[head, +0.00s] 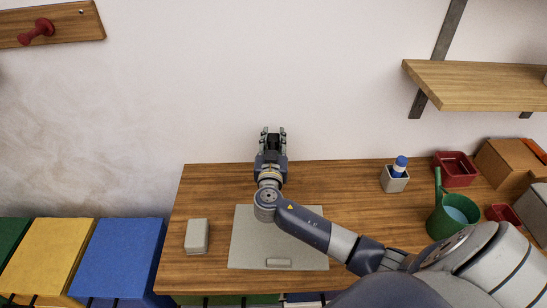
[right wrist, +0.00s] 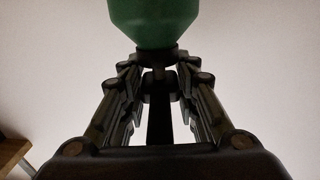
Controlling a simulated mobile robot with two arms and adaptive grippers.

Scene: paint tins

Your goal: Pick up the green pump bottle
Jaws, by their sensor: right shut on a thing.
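The green pump bottle (right wrist: 153,22) shows at the top of the right wrist view, cut off by the frame edge. Its green body narrows to a dark collar between my fingertips. My right gripper (right wrist: 160,62) is shut on it there; the gripper also shows in the head view (head: 272,132), at the back edge of the wooden table in front of the wall. The bottle cannot be made out in the head view, where the gripper and wrist block the line of sight. My left gripper is not in view.
The wooden table (head: 340,180) carries a grey board (head: 245,250), a grey block (head: 196,236), a light holder (head: 396,184) with a blue-capped item, a green pot (head: 440,222) and red trays (head: 455,167). A wooden shelf (head: 480,85) juts out at upper right. Coloured boxes (head: 117,250) stand left.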

